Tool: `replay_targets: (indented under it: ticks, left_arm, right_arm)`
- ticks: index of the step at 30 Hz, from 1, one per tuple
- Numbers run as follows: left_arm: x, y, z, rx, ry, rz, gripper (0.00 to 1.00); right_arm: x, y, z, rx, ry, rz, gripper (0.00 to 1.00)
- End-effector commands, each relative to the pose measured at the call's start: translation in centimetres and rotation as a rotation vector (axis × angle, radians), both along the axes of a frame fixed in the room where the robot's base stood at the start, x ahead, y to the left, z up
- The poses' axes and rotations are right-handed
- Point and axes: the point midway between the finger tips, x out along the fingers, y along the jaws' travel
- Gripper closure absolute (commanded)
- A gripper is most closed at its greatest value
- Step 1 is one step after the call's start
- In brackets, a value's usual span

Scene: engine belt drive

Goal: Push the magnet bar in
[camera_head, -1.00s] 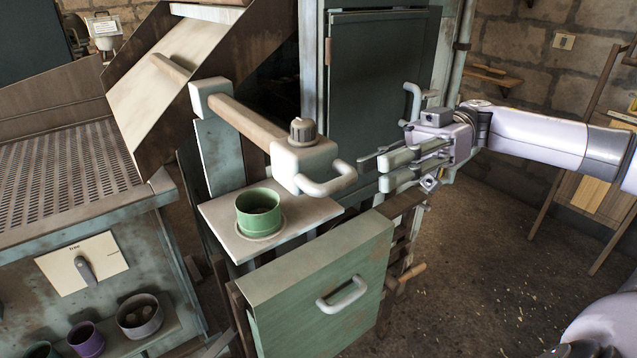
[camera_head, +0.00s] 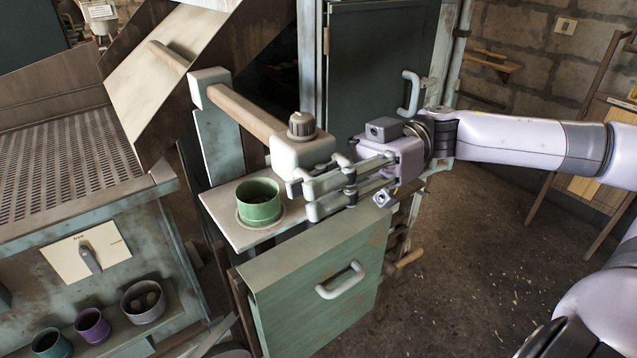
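The magnet bar (camera_head: 246,112) is a long brown bar running from the tilted chute at the upper left to a pale end block (camera_head: 303,153) with a dark knob on top. The bar stands out over a small shelf. The block's pale pull handle is mostly hidden behind my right gripper (camera_head: 302,200). The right gripper's fingers reach leftward at the handle, just below and in front of the block. I cannot tell whether they are shut on the handle or only around it. My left gripper is not in view.
A green cup (camera_head: 259,201) stands on the shelf (camera_head: 221,214) below the bar. A green box front with a handle (camera_head: 341,281) is below my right gripper. A perforated table (camera_head: 70,155) is at left, with several cups below. Open floor lies at right.

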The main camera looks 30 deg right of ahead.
Motion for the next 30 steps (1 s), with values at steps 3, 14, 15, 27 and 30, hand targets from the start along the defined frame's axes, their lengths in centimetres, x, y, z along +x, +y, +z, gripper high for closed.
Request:
replay_targets:
  ticks: [3, 14, 15, 27, 30]
  left_arm:
    - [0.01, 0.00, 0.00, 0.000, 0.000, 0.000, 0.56]
    - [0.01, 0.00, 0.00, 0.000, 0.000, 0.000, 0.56]
    - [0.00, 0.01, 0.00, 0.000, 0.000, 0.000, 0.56]
    - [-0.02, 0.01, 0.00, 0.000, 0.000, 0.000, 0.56]
    - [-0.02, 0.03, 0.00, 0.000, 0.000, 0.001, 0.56]
  right_arm:
    - [0.00, -0.01, 0.01, 0.000, 0.000, 0.000, 0.79]
    - [0.00, -0.02, 0.01, 0.000, 0.000, 0.000, 1.00]
    - [0.00, -0.02, 0.01, 0.000, 0.000, 0.000, 1.00]
    - [0.01, -0.02, 0.02, 0.000, 0.000, 0.000, 1.00]
    - [0.01, -0.03, 0.03, 0.000, 0.000, 0.000, 1.00]
